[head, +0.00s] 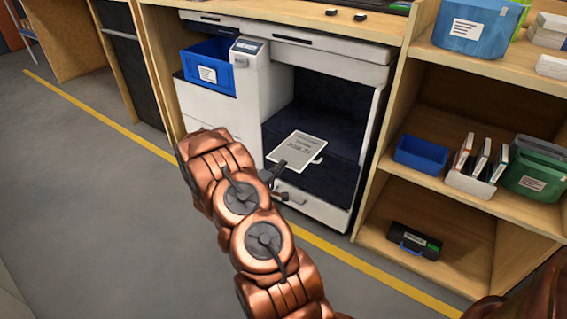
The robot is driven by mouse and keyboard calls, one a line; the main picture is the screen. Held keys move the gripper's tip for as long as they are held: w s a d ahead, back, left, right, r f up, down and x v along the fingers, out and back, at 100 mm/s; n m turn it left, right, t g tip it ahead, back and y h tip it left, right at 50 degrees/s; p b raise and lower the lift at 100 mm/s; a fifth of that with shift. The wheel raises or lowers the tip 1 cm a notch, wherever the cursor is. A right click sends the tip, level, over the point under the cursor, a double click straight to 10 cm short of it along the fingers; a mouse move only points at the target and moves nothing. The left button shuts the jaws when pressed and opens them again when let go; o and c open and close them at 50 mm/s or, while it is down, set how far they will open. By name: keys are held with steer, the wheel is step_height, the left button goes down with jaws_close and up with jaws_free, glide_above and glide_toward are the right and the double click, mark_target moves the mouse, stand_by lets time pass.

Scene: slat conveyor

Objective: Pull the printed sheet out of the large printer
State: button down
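The large printer (321,205) is a white cabinet with a dark, open bay, standing under the wooden counter. The printed sheet (297,148) is pale with dark print and lies at a slant in the bay's opening, with a small tab at its right edge. My gripper (279,178) is small and dark at the end of the copper arm, just below the sheet's lower left edge. I cannot tell whether it touches the sheet, or whether its fingers are open or shut.
A blue bin (208,68) sits on the printer's left part. On the right, a wooden shelf (412,146) holds a blue tray (421,154), upright cartons, a green bin (537,172) and a black case (413,243). The grey floor (110,200) at left is clear.

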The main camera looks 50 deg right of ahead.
steer(key=shift+a+p, duration=0.4)
steer(key=shift+a, duration=1.1)
